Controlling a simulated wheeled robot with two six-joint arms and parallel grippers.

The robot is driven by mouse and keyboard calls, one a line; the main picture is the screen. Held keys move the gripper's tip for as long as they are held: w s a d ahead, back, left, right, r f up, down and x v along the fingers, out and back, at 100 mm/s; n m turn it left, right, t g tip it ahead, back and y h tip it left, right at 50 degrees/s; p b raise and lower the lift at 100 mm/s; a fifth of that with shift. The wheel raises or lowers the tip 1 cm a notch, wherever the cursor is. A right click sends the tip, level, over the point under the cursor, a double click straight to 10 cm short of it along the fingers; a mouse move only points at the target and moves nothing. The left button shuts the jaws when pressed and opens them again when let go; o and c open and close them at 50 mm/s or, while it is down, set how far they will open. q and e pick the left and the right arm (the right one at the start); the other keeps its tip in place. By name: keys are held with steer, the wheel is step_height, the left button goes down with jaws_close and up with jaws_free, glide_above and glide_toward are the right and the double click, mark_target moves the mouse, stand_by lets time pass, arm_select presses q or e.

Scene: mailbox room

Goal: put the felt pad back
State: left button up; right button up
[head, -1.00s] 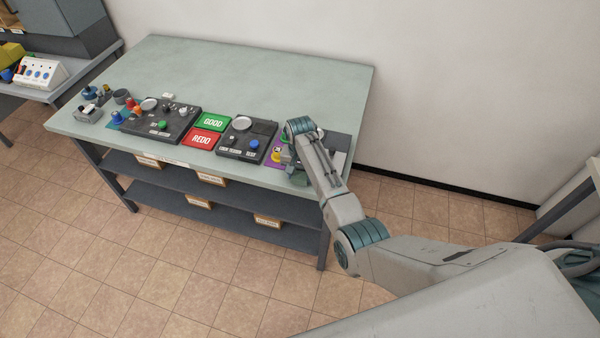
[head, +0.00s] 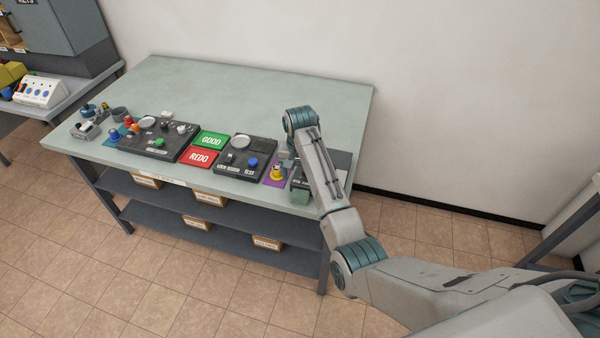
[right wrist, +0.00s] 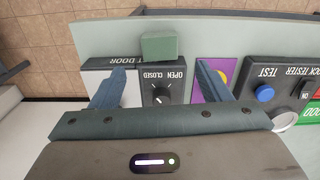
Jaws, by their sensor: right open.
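A green block (right wrist: 159,46), which looks like the felt pad, lies at the edge of a panel marked "OPEN CLOSED" (right wrist: 172,75) with a black knob. In the head view the green block (head: 301,194) is at the table's front edge, below my arm. My right gripper (right wrist: 160,70) is open, its two blue-grey fingers apart over the panel. In the right wrist view the block lies beyond the fingertips, with nothing visible held between them. In the head view the right gripper (head: 288,162) is partly hidden by its wrist. My left gripper does not show.
Left of the panel stand a yellow knob on a purple plate (head: 277,173), a dark tester (head: 246,158) with a blue button, green GOOD (head: 211,140) and red REDO (head: 199,157) plates, and another dark tester (head: 158,138). The back of the table (head: 250,95) is clear.

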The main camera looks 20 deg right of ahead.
steer(key=shift+r, duration=1.5)
